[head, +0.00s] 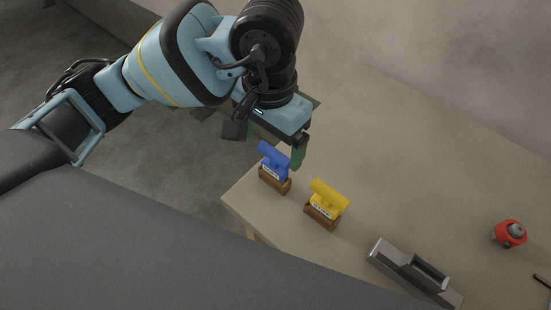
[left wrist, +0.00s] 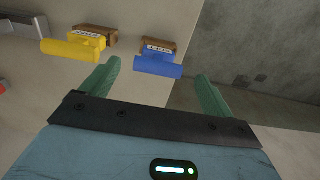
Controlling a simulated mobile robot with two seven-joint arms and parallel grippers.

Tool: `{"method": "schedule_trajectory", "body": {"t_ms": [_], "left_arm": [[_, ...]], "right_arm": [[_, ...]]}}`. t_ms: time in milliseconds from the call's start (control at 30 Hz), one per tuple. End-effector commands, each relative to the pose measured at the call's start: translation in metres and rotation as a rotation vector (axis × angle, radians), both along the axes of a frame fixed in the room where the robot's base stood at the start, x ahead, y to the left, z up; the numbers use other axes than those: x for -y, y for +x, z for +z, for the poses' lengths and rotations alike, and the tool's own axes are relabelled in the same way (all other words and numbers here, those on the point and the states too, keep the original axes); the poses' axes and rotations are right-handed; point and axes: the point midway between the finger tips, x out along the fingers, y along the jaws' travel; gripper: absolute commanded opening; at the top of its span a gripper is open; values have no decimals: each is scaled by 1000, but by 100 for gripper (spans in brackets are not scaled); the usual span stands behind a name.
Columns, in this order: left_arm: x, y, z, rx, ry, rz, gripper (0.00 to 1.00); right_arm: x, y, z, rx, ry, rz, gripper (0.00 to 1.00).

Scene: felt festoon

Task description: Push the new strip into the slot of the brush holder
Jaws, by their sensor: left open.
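A blue T-shaped piece (head: 273,160) stands in a labelled wooden block (head: 274,181) near the table corner. A yellow T-shaped piece (head: 328,197) stands in a similar block (head: 321,216) beside it. Their label text is too small to read, so I cannot tell which is the new strip. A grey metal bar with a dark grip (head: 414,272), possibly the brush holder, lies at the lower right; its slot is not visible. My left gripper (head: 275,145) is open and empty near the blue piece. In the left wrist view the blue piece (left wrist: 158,66) shows between the green fingers, apart from them.
A red round object (head: 509,233) sits on the table (head: 400,170) at the right. A dark thin item (head: 542,279) shows at the right edge. The table is clear behind the blocks. The floor (head: 200,150) lies past the table's left edge.

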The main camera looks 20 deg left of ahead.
Motion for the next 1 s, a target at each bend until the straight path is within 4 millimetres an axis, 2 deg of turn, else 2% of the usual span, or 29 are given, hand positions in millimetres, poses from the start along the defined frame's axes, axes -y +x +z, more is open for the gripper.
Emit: {"method": "schedule_trajectory", "body": {"t_ms": [133,367,700,1000], "left_arm": [[0,0,-16,-4,1,0,87],[1,1,-23,-2,0,1,87],[4,4,-66,-3,0,2,87],[4,4,-70,-1,-1,1,87]], "right_arm": [[0,-4,-1,-8,0,0,88],[0,-1,1,-1,0,0,88],[0,12,11,28,0,-1,88],[0,12,11,27,0,0,88]]}}
